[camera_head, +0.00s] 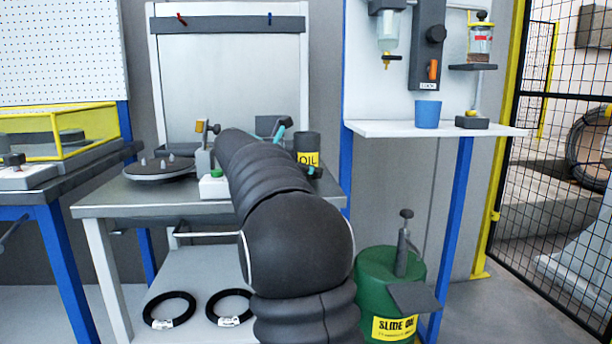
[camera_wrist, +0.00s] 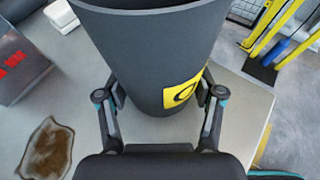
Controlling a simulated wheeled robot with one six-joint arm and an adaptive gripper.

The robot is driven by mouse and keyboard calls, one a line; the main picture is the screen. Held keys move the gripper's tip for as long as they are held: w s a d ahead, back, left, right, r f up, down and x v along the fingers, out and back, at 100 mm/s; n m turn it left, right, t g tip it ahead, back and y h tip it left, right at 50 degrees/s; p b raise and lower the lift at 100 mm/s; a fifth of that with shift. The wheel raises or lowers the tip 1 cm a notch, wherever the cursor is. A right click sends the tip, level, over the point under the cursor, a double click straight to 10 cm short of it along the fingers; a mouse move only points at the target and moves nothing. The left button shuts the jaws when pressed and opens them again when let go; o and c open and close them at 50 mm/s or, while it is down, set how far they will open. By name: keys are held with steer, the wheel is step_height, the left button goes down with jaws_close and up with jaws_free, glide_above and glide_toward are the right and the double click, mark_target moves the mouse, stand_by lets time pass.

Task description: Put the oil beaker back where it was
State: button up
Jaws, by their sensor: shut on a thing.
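The oil beaker (camera_head: 308,143) is a dark grey cup with a yellow "OIL" label. In the head view it is at the right side of the grey work table (camera_head: 105,205), partly hidden by my arm. In the wrist view the beaker (camera_wrist: 150,55) fills the upper middle, its yellow label facing right. My gripper (camera_wrist: 163,100) is shut on the beaker, one finger on each side. The beaker looks upright. I cannot tell whether its base touches the table.
A brown oily patch (camera_wrist: 46,147) lies on the tabletop. A round turntable (camera_head: 158,170) stands on the table's left. A white shelf (camera_head: 385,129) at right holds a blue cup (camera_head: 428,114). A green slide oil drum (camera_head: 375,275) stands below it.

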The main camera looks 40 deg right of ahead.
steer(key=shift+f, duration=0.4)
steer(key=shift+f, duration=0.1)
steer(key=o, duration=1.4)
steer(key=shift+a, duration=0.1)
steer(key=v, duration=1.2)
steer(key=shift+p, duration=0.4)
